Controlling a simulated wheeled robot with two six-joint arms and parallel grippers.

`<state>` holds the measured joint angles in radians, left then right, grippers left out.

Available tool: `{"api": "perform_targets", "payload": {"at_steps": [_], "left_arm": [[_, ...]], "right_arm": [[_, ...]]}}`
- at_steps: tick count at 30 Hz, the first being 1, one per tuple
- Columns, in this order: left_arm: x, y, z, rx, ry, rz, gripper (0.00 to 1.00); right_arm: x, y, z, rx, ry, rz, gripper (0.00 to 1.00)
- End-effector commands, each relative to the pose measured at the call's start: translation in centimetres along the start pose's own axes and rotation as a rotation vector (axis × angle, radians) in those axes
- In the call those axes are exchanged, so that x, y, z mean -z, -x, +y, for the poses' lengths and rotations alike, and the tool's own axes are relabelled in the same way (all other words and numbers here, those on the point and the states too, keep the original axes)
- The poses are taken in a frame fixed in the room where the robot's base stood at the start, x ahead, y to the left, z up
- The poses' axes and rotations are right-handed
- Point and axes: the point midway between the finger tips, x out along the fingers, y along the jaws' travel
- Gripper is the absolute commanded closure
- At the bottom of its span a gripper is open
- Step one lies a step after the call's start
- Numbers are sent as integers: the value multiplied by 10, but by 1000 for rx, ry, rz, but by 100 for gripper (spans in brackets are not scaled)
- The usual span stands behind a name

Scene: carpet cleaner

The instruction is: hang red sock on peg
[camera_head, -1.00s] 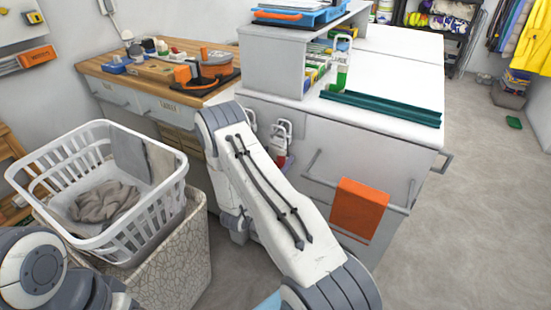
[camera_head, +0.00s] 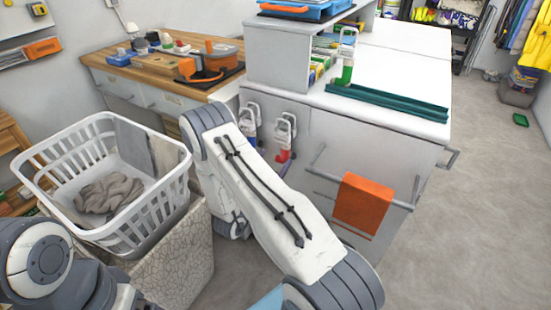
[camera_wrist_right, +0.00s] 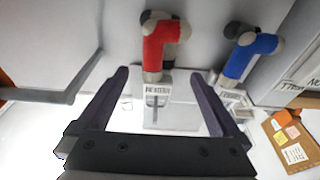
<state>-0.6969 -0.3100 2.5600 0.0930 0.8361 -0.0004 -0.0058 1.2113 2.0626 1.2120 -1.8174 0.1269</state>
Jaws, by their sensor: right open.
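The red sock (camera_wrist_right: 158,44), with grey heel and toe, is at a white clip with a label (camera_wrist_right: 158,88) in the right wrist view. My right gripper (camera_wrist_right: 160,74) is open and empty, its fingers spread on either side of the clip, short of the sock. In the head view the red sock (camera_head: 283,156) shows small below a white holder (camera_head: 286,126) on the cabinet front. My right forearm spans the middle there and hides the gripper. A blue sock (camera_wrist_right: 252,50) is at a neighbouring clip. My left arm shows at lower left, its gripper out of view.
A white laundry basket (camera_head: 179,196) with a grey cloth (camera_head: 108,192) stands at left. An orange towel (camera_head: 362,203) hangs on the cabinet's rail.

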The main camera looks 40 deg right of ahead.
Motion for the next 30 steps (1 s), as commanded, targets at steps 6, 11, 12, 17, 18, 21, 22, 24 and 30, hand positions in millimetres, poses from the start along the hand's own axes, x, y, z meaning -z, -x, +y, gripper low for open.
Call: {"api": "perform_targets", "payload": {"at_steps": [6, 11, 12, 17, 18, 21, 22, 24, 30], "left_arm": [[0, -2, 0, 0, 0, 0, 0], [0, -3, 0, 0, 0, 0, 0], [0, -4, 0, 0, 0, 0, 0], [0, -4, 0, 0, 0, 0, 0], [0, -5, 0, 0, 0, 0, 0], [0, -5, 0, 0, 0, 0, 0], [0, -5, 0, 0, 0, 0, 0], [0, -5, 0, 0, 0, 0, 0], [0, -5, 0, 0, 0, 0, 0]], "right_arm": [[0, 14, -1, 3, 1, 1, 0], [0, 24, -1, 3, 0, 0, 0], [-1, 26, -1, 4, 0, 0, 0], [0, 34, 0, 3, 1, 0, 0], [0, 36, 0, 3, 1, 0, 0], [0, 38, 0, 1, 1, 0, 0], [0, 38, 0, 0, 1, 0, 0], [0, 38, 0, 0, 1, 0, 0], [0, 38, 0, 1, 1, 0, 0]]}}
